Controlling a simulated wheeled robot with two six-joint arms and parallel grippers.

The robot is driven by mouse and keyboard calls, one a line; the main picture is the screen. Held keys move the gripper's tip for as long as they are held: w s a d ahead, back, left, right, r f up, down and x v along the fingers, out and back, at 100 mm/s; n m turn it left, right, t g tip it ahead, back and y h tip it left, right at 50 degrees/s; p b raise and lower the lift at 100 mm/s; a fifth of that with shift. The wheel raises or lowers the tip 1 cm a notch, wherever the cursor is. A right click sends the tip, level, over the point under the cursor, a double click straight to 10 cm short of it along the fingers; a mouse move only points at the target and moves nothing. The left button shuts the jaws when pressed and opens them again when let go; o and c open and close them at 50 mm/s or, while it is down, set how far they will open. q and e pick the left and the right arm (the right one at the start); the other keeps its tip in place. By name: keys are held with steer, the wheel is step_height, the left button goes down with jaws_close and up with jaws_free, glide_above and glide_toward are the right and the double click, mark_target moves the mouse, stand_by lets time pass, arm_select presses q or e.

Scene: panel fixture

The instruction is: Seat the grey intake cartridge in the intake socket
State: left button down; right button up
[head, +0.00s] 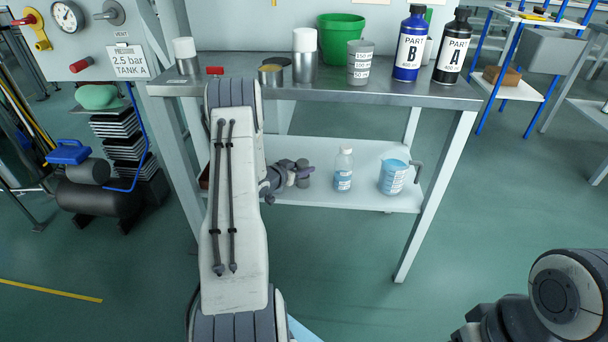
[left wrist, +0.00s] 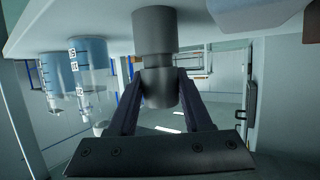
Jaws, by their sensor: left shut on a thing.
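The grey intake cartridge (left wrist: 155,32) is a stepped cylinder, wide at one end with a narrower neck, in the left wrist view. My left gripper (left wrist: 159,78) is shut on it, one dark finger on each side. In the head view my left gripper (head: 294,174) is over the lower shelf, and the grey cartridge (head: 303,182) shows small at its fingers. The wide end is close to the shelf surface; I cannot tell whether it touches. I cannot make out the intake socket in either view. My right gripper is out of view.
On the lower shelf (head: 325,198), a bottle (head: 343,171) and a blue beaker (head: 393,178) stand right of the gripper. The bench top (head: 420,92) above holds a green bucket (head: 341,38), cups and bottles. A gauge panel (head: 100,45) is at far left.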

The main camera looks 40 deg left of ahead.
mark_target(302, 163)
arm_select(q)
steer(key=shift+r+p, duration=1.65)
steer(key=shift+r, duration=0.35)
step_height(302, 163, up, 5)
steer(key=p, duration=0.4)
stand_by(0.4)
